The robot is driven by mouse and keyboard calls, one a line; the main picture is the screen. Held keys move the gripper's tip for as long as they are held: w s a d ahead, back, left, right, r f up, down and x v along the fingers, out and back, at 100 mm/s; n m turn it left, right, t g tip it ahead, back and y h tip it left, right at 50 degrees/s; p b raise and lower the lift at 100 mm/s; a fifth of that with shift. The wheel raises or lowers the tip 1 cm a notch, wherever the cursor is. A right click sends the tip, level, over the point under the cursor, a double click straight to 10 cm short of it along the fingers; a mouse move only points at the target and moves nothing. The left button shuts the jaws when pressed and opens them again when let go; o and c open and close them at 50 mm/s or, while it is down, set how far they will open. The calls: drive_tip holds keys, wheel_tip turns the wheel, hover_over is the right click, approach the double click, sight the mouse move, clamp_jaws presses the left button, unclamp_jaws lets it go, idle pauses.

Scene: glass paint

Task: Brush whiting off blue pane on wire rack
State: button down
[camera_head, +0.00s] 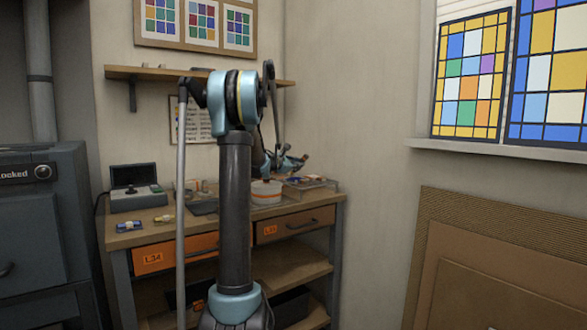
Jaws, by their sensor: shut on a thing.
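The wire rack (331,186) stands at the right back end of the wooden workbench, by the wall corner. Small flat pieces lie on it, one of them bluish (318,180); this looks like the blue pane, but whiting on it is too small to make out. My gripper (297,164) is above the rack's left part, partly behind my own arm. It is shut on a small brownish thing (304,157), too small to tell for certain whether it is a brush. I cannot tell whether this touches the pane.
A white round tub with an orange band (266,192) stands left of the rack. A grey device with a raised lid (138,198) and small coloured pieces (128,227) are at the bench's left. A shelf (150,74) hangs above. A large brown board (500,270) leans at right.

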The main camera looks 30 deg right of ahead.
drive_tip(key=shift+s+d, duration=0.15)
drive_tip(key=shift+s, duration=1.35)
drive_tip(key=shift+s+d, duration=0.15)
drive_tip(key=shift+s, duration=1.35)
drive_tip(key=shift+f, duration=0.1)
drive_tip(key=shift+r, duration=2.55)
wheel_tip(320, 180, up, 11)
drive_tip(key=shift+w, duration=0.1)
